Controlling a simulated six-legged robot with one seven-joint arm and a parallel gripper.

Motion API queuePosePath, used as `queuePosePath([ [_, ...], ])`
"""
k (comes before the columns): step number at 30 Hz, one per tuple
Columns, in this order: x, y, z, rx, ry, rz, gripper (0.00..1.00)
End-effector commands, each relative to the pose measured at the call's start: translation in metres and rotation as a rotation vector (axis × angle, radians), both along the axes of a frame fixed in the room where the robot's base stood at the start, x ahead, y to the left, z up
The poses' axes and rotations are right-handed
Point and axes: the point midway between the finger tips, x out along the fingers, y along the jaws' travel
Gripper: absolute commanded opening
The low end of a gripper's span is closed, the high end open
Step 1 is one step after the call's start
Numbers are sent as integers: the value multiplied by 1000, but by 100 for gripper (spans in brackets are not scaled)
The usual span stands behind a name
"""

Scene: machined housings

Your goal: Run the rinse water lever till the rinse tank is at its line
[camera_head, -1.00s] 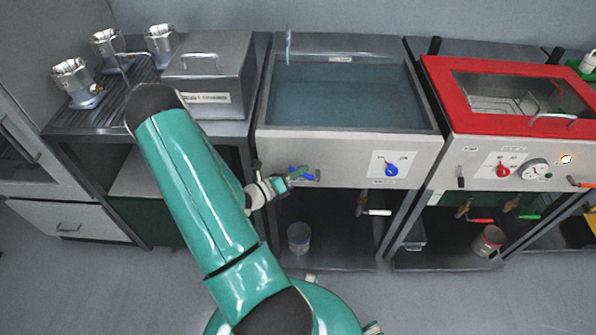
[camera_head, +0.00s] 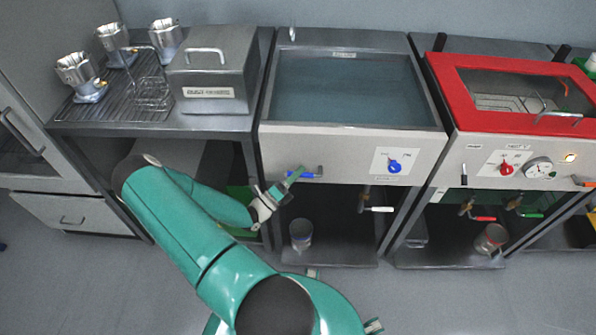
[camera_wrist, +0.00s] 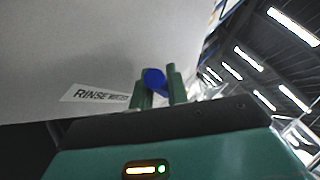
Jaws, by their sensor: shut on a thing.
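The rinse tank (camera_head: 435,112) is the open grey basin in the middle of the head view. Blue-grey water (camera_head: 345,92) lies in it, close below the rim; I cannot make out the level line. The blue rinse water lever (camera_head: 309,175) is on the tank's front panel, at the lower left, lying about level. My gripper (camera_head: 294,177) is at the lever's left end. In the wrist view, my green fingers (camera_wrist: 159,90) are shut on the blue lever (camera_wrist: 153,80), beside a label reading "RINSE". A thin spout (camera_head: 292,30) stands at the tank's back left, with no stream visible below it.
A blue knob (camera_head: 394,167) and a white-handled drain valve (camera_head: 378,209) are right of the lever. A red-lidded tank (camera_head: 445,85) adjoins on the right. A lidded grey box (camera_head: 215,75), wire basket (camera_head: 152,92) and metal housings stand left. A bucket (camera_head: 301,235) is below.

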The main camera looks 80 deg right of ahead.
Motion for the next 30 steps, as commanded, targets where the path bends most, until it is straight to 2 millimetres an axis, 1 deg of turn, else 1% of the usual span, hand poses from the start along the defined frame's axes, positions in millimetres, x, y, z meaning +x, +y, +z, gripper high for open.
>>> queuePosePath([
  [6, 1, 1, -5, -13, 59, 2, 0],
  [19, 1, 1, -6, -13, 69, 1, 0],
  [20, 1, 1, -6, -13, 69, 1, 20],
  [21, 1, 1, -6, -13, 69, 1, 25],
  [30, 1, 1, -6, -14, 69, 0, 25],
])
